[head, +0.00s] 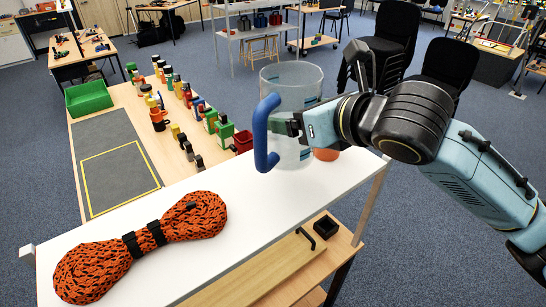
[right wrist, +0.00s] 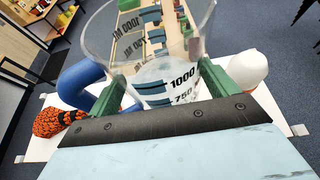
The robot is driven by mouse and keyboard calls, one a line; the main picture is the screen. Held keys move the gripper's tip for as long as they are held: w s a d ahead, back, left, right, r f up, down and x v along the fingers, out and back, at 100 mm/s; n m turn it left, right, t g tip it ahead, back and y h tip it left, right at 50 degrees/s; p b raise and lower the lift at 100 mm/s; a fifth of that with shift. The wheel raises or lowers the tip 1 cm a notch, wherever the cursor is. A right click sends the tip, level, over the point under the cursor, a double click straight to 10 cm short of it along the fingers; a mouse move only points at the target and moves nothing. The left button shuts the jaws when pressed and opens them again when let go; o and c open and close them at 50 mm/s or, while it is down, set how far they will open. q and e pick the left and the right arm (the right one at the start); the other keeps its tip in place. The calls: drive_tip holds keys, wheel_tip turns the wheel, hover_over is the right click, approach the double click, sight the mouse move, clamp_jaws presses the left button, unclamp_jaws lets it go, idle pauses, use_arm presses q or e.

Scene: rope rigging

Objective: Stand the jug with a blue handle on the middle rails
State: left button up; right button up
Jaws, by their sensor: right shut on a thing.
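The clear jug (head: 296,88) with a blue handle (head: 264,140) is upright over the right part of the white top board (head: 200,250). I cannot tell whether its base touches the board. My right gripper (head: 288,126) is shut on the jug, its green fingers on either side in the right wrist view (right wrist: 170,85). There the jug's wall shows marks 1000 and 750 (right wrist: 180,85), and the blue handle (right wrist: 82,82) is at left. I cannot clearly pick out the middle rails. My left gripper is not in view.
An orange rope bundle (head: 195,215) with black straps lies on the board's left part. Behind is a table with a green bin (head: 88,97) and several small items.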

sight(305, 152)
drive_tip(key=shift+s+f, duration=0.2)
drive_tip(key=shift+f, duration=1.15)
wheel_tip(305, 152, down, 3)
drive_tip(key=shift+w+f, duration=0.1)
drive_tip(key=shift+f, duration=0.6)
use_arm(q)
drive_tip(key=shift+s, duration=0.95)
use_arm(e)
drive_tip(key=o, duration=1.5)
drive_tip(key=shift+f, duration=0.2)
drive_tip(key=shift+c, duration=0.2)
